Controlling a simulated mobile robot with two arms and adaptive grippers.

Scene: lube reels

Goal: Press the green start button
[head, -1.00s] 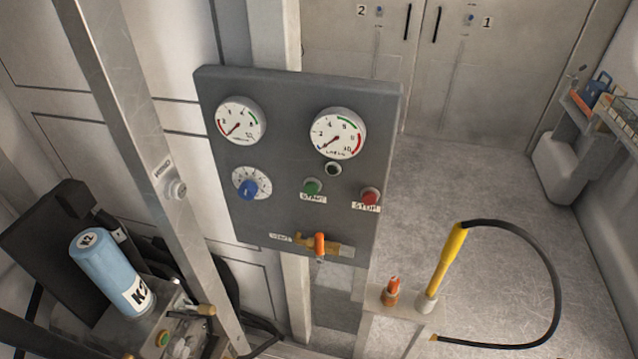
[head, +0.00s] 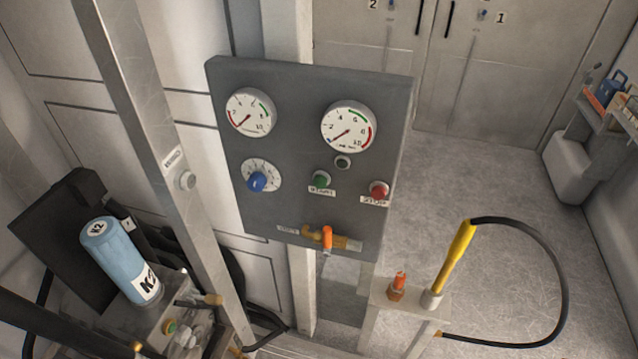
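The green start button (head: 321,179) sits on the dark grey control panel (head: 300,100), in its lower middle, with a small label under it. The red stop button (head: 379,189) is to its right, also labelled. A small dark round indicator (head: 343,162) is above and between them. A blue knob (head: 257,181) on a white dial is to the left of the green button. Nothing covers the green button. Neither of my grippers shows in the head view.
Two gauges (head: 250,112) (head: 348,126) top the panel, and an orange-handled valve (head: 327,238) is at its bottom. A metal post (head: 160,130) and a blue cylinder (head: 118,262) stand left. A yellow-handled hose tool (head: 454,258) stands lower right. Floor to the right is mostly clear.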

